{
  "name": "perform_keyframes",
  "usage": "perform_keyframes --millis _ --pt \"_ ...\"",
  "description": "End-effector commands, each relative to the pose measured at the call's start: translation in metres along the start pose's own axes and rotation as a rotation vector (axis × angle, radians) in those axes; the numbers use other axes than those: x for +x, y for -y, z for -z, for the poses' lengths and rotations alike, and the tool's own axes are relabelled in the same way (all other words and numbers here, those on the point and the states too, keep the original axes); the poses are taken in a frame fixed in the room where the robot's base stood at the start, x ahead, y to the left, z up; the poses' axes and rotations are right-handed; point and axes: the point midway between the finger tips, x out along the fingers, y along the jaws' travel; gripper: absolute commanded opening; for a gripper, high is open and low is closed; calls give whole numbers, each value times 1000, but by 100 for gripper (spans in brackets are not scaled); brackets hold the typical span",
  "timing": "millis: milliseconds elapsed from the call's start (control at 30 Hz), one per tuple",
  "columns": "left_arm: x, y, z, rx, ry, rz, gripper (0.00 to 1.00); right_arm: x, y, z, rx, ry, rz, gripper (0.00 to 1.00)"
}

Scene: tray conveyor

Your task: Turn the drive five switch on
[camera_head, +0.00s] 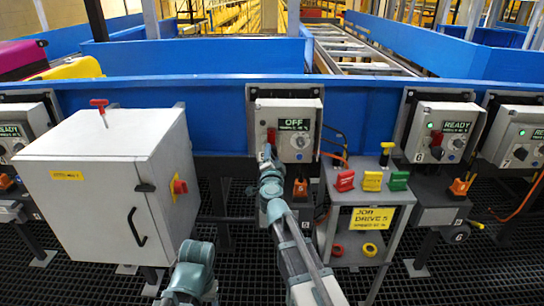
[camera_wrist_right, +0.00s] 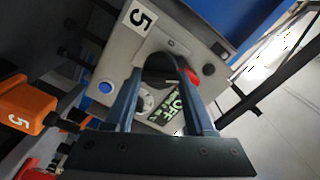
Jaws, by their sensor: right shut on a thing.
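The drive five control box (camera_head: 287,108) is grey and stands at the centre, with a display (camera_head: 294,124) reading OFF. A red-and-black switch (camera_head: 271,136) is on its left side. In the right wrist view the switch (camera_wrist_right: 160,68) appears as a dark, round body with a red part beside it, near a label "5" (camera_wrist_right: 140,19). My right gripper (camera_head: 268,154) is at the box's left side. In the wrist view its two fingers (camera_wrist_right: 163,82) are on either side of the dark switch body, closed on it. My left gripper is not in view.
A grey cabinet (camera_head: 100,190) with a red handle on top stands to the left. A small stand (camera_head: 400,200) with red, yellow and green locks and a "JOB DRIVE 5" sign is to the right. Neighbouring boxes (camera_head: 450,115) read READY. A blue conveyor wall (camera_head: 200,88) runs behind.

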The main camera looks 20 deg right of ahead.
Motion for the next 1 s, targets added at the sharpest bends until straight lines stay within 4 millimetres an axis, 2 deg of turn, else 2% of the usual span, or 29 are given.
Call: perform_keyframes --millis 500,1000 --pt "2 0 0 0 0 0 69 0 -2 0 397 0 0 0" --pt "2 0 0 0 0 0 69 -1 -3 0 526 0 0 0"
